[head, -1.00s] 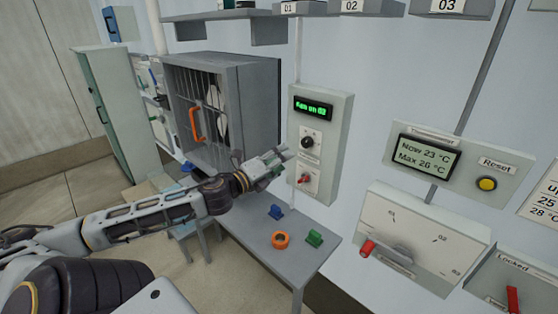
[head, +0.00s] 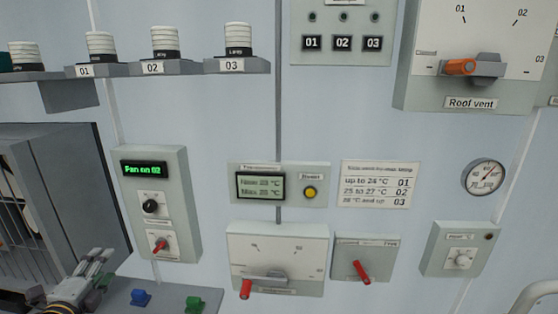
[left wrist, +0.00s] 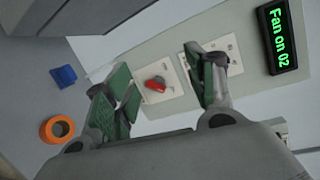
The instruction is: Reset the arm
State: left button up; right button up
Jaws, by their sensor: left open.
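My left gripper (head: 95,268) is at the lower left of the head view, in front of the wall and left of the fan control box (head: 183,220). In the left wrist view the left gripper (left wrist: 165,90) is open, with its green-padded fingers apart and nothing between them in its grasp. Beyond the fingers is a red switch (left wrist: 155,84) on the fan control box. The box's display (head: 144,168) reads "Fan on 02". My right gripper does not show.
A grey table (head: 175,291) below carries a blue piece (head: 140,297), a green piece (head: 195,304) and an orange ring (left wrist: 57,129). A caged fan housing (head: 85,190) stands at the left. The wall holds a thermometer panel (head: 320,184), a roof vent dial (head: 470,68) and a gauge (head: 484,176).

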pick_arm(q)
jog(key=s+d+f+n+g+y, duration=0.1)
jog(key=s+d+f+n+g, duration=0.1)
jog(key=s+f+n+g, duration=0.5)
jog(key=s+d+f+n, duration=0.2)
jog(key=s+f+n, duration=0.15)
jog(key=f, duration=0.75)
jog(key=s+d+f+n+g+h, duration=0.2)
jog(key=s+d+f+n+g, duration=0.15)
jog(key=d, duration=0.65)
jog(key=s+d+f+n+g+h, duration=0.2)
jog(key=s+d+f, duration=0.15)
jog(key=d, duration=0.65)
jog(key=s+f+g, duration=0.1)
jog(key=s+f, duration=0.2)
jog(key=f, duration=3)
jog(key=s+a+f, duration=0.2)
jog(key=s+f, duration=0.7)
jog(key=s, duration=0.2)
jog(key=s+a+f+g, duration=0.1)
jog(key=s+a+f, duration=0.1)
jog(key=s+f, duration=0.7)
jog(key=shift+s+a+f, duration=0.2)
jog(key=shift+s+a, duration=0.15)
jog(key=shift+s, duration=0.7)
